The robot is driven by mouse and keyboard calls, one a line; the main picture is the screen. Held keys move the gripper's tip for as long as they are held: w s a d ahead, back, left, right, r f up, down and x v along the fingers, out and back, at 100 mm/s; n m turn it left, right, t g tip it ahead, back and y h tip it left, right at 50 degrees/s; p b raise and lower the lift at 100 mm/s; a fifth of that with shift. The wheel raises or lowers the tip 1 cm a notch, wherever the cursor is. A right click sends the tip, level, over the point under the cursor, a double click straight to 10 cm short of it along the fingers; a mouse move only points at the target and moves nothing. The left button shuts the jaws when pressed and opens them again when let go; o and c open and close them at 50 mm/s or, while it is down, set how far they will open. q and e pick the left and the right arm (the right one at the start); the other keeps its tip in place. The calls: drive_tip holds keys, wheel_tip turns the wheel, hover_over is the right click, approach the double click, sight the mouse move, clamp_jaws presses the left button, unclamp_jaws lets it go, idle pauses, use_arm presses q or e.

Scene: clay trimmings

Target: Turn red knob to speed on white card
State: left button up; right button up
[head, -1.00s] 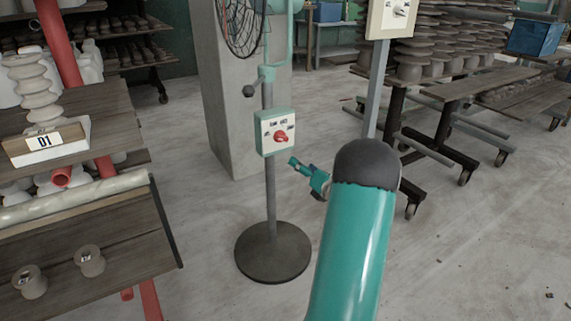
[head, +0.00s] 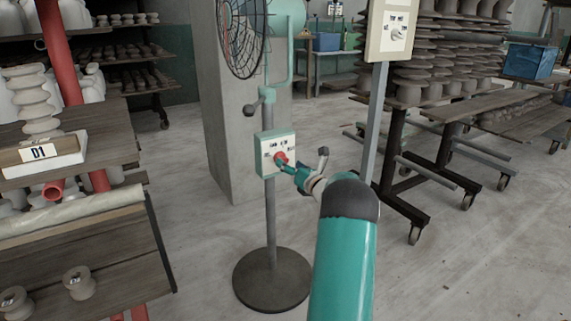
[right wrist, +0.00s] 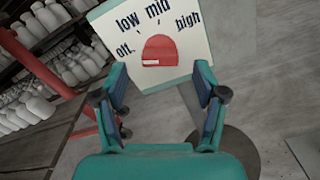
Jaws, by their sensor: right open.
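The red knob (head: 281,158) is on the front of a pale switch box (head: 264,157) on the fan's pole. In the right wrist view the knob (right wrist: 160,50) sits below the printed words off, low, mid and high; a small white mark is at its lower left edge. My right gripper (head: 290,169) is at the box front. In the wrist view its fingers (right wrist: 160,84) are apart, with the knob beyond and between the tips; I see no contact. My left gripper is not in view.
The fan (head: 242,35) stands on a round dark base (head: 272,279). Racks of clay pieces stand at left and back right. A concrete pillar (head: 222,110) is behind the fan.

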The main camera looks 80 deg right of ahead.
drive_tip(key=shift+x, duration=1.7)
drive_tip(key=c, duration=1.1)
drive_tip(key=shift+c, duration=0.2)
